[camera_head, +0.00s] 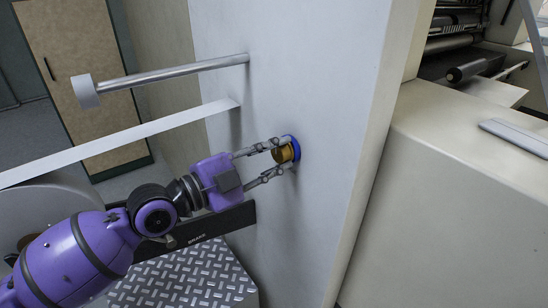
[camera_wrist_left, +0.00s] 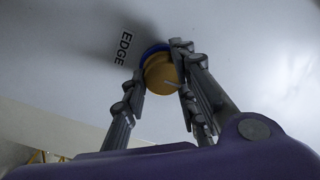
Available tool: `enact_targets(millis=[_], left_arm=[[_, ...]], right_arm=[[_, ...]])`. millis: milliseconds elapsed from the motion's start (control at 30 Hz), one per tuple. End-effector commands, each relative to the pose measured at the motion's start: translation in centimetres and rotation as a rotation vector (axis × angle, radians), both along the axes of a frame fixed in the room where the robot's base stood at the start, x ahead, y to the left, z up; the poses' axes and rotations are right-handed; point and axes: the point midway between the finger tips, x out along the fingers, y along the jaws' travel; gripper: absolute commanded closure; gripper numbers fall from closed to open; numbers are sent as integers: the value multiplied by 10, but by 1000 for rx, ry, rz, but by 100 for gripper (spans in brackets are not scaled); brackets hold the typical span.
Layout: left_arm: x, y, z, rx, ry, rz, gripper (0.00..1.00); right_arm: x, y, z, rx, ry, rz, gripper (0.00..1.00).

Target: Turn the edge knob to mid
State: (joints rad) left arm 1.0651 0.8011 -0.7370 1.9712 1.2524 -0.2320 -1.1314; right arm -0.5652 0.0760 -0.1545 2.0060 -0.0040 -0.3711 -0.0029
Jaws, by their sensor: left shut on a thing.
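The edge knob (camera_head: 284,154) is a yellow-orange knob on a blue base, mounted on the pale machine panel (camera_head: 300,90). In the left wrist view the knob (camera_wrist_left: 162,76) shows with its blue ring (camera_wrist_left: 152,50) behind it, next to the printed word EDGE (camera_wrist_left: 123,48). My left gripper (camera_head: 281,156) reaches the knob from the left, with one finger on either side of it. It is shut on the knob, and the fingertips are close to the panel. The knob's setting cannot be read. My right gripper is not in view.
Above my left arm, a metal rod (camera_head: 180,72) and a white strip (camera_head: 120,145) stick out from the panel. A diamond-plate step (camera_head: 185,278) lies below. A beige machine housing (camera_head: 460,190) stands at the right, and a brown door (camera_head: 80,60) at the back left.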

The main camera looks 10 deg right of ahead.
Motion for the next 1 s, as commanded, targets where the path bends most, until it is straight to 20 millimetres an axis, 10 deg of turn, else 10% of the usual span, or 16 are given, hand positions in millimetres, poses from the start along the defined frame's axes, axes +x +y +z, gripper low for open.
enact_targets(millis=[1000], left_arm=[[-9,-4,-3,-300,778,-9,99]], right_arm=[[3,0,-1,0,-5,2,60]])
